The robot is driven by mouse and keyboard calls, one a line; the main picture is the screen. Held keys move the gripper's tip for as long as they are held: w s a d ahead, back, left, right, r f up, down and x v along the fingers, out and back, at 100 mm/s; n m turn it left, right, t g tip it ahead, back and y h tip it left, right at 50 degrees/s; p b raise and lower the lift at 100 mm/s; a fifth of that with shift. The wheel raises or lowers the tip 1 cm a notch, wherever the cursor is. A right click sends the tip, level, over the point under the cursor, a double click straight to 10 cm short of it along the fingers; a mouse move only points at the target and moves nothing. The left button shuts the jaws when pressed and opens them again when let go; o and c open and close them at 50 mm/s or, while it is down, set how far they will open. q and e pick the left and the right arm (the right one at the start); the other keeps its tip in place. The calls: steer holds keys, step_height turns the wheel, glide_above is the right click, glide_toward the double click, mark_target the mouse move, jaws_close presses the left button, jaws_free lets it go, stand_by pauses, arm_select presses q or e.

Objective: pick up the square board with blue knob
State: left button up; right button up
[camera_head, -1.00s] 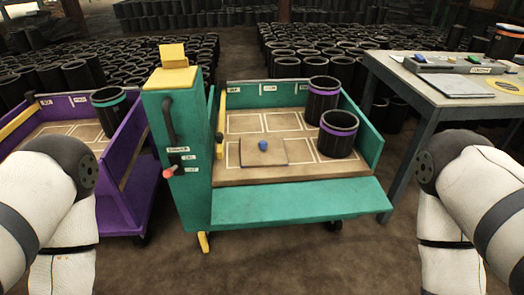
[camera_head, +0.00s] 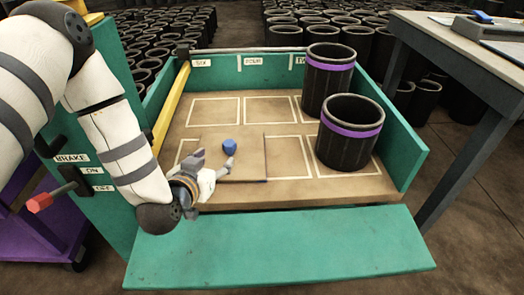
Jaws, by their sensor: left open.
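The square board (camera_head: 250,168) is a thin brown panel lying flat on the bed of the green cart, towards its front left. Its blue knob (camera_head: 229,146) stands up from it. My left gripper (camera_head: 214,160) is just in front and left of the knob, low over the board's left part, with its fingers spread open and empty. One finger is close to the knob; whether it touches cannot be told. The gripper and wrist hide part of the board's left side. My right gripper is not in view.
Two black sleeves with purple bands, one at the back (camera_head: 328,85) and one in front (camera_head: 347,145), stand right of the board. The green cart's side wall (camera_head: 403,135) and yellow bar (camera_head: 172,105) flank the bed. A grey table (camera_head: 455,40) stands at the right.

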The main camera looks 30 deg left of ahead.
mark_target(227, 149)
arm_select(q)
steer(key=b+x, duration=0.3)
steer(key=x, duration=0.7)
steer(key=shift+w+a+f, duration=0.1)
steer(key=shift+w+f, duration=0.05)
steer(key=shift+f, duration=0.1)
steer(key=shift+r, duration=0.1)
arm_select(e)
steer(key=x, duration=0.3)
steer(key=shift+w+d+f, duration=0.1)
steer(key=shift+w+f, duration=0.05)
arm_select(q)
jaws_close()
